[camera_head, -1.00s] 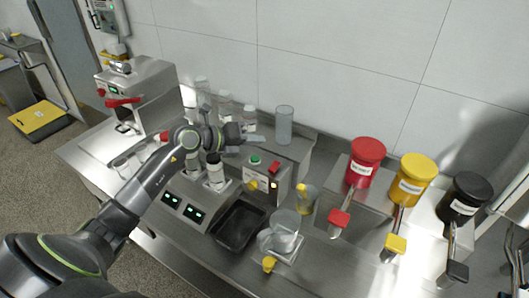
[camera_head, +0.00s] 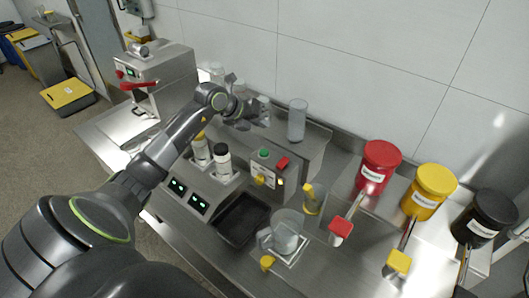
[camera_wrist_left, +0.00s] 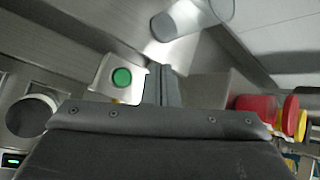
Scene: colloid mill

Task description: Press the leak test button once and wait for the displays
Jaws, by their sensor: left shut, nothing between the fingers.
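A green round button (camera_head: 264,153) sits on top of a small steel control box (camera_head: 265,179) with a red switch (camera_head: 282,163) and a yellow knob. The green button (camera_wrist_left: 122,77) also shows in the left wrist view, left of my fingers. My left gripper (camera_head: 259,118) is shut and empty, raised above and behind the green button, apart from it. In the left wrist view its closed fingers (camera_wrist_left: 161,85) point up the picture. Two small green-lit displays (camera_head: 188,194) are on the steel block with two bottles. My right gripper is not in view.
Two capped bottles (camera_head: 221,161) stand left of the control box. A black tray (camera_head: 240,219), a clear jug (camera_head: 284,232) and a glass cylinder (camera_head: 297,120) are close by. Red (camera_head: 377,166), yellow (camera_head: 429,190) and black (camera_head: 483,217) containers stand at the right. A steel machine (camera_head: 153,80) is at the left.

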